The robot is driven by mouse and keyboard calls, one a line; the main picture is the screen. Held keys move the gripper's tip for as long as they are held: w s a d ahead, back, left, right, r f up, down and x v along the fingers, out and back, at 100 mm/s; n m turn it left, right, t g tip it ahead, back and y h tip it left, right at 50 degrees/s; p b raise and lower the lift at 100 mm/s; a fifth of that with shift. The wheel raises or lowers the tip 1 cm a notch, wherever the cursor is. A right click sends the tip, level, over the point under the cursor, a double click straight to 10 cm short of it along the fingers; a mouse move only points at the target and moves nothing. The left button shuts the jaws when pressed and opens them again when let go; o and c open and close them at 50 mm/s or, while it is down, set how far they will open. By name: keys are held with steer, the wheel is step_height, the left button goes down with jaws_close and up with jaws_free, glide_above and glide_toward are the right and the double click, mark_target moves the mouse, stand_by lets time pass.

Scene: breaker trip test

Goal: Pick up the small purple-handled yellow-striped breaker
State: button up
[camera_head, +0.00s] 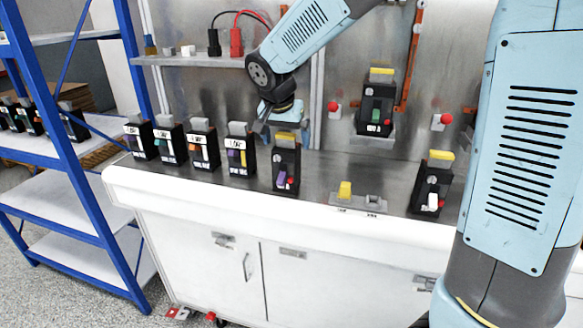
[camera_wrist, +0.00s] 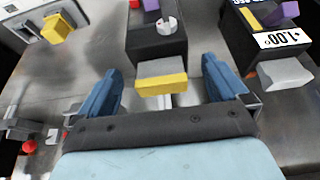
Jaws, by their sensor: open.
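A black breaker (camera_head: 241,163) with a small purple handle and a yellow stripe stands upright on the bench, at the right end of the row. It shows at the upper right of the wrist view (camera_wrist: 268,22), with a white label and a grey top tab. Another black breaker (camera_head: 287,163) stands to its right, with a purple handle, a red button and a yellow-edged grey top tab (camera_wrist: 162,78). My gripper (camera_wrist: 163,84) is open and empty. Its blue fingers are either side of that second breaker's tab in the wrist view; contact cannot be told.
More breakers (camera_head: 203,149) stand to the left. A breaker with a white handle (camera_head: 431,190) and a grey fixture with a yellow block (camera_head: 345,190) are to the right. A green-handled breaker (camera_head: 376,105) is on the back panel. A blue shelf rack (camera_head: 85,180) stands left.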

steer(key=shift+x, duration=0.95)
jaws_close()
stand_by(0.3)
